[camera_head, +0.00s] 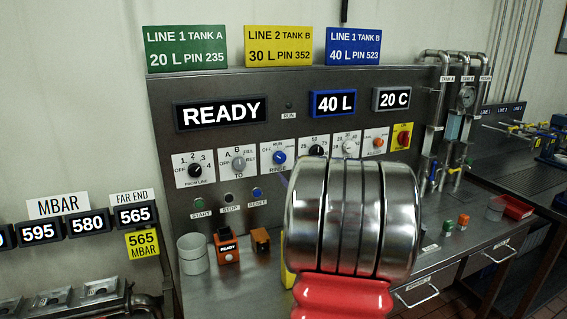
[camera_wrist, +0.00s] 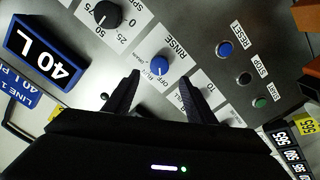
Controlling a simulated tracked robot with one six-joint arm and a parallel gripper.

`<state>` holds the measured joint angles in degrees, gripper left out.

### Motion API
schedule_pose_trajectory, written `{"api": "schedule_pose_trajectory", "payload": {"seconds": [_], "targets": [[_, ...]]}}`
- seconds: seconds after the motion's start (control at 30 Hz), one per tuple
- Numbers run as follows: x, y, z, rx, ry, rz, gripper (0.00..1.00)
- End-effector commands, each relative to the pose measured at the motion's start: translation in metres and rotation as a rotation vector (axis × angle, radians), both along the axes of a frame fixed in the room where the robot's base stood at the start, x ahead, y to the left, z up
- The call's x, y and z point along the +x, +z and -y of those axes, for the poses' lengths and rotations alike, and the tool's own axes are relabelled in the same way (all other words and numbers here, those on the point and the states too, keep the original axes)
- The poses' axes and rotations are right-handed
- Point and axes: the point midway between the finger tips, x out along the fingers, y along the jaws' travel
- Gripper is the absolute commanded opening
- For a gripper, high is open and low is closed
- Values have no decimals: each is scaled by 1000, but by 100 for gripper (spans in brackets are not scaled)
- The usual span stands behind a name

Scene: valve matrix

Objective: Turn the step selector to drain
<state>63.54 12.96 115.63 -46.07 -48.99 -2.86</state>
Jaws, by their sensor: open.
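A blue knob (camera_head: 279,157) on a white plate is on the steel panel, with the labels RUN, OFF and RINSE around it. My gripper (camera_wrist: 160,77) is open, with one dark finger on each side of the knob and nothing held. I cannot tell whether the fingers touch the plate. In the head view my gripper is hidden behind my arm.
A grey knob (camera_head: 238,163) and a black line knob (camera_head: 195,170) are left of it. A black dial (camera_wrist: 107,14) is close by in the wrist view. START, STOP and RESET (camera_head: 257,194) buttons lie below. A display reads READY (camera_head: 221,113). A grey cup (camera_head: 192,254) stands on the bench.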

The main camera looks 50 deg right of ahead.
Motion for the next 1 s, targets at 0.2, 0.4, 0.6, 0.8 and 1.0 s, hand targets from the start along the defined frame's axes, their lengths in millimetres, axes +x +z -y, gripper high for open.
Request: {"api": "schedule_pose_trajectory", "payload": {"seconds": [0.2,0.4,0.6,0.8,1.0], "targets": [[29,-1,17,0,1,-1,51],[53,0,31,0,0,0,51],[65,0,39,0,-1,-1,51],[66,0,40,0,-1,0,51],[66,0,40,0,-1,0,44]]}}
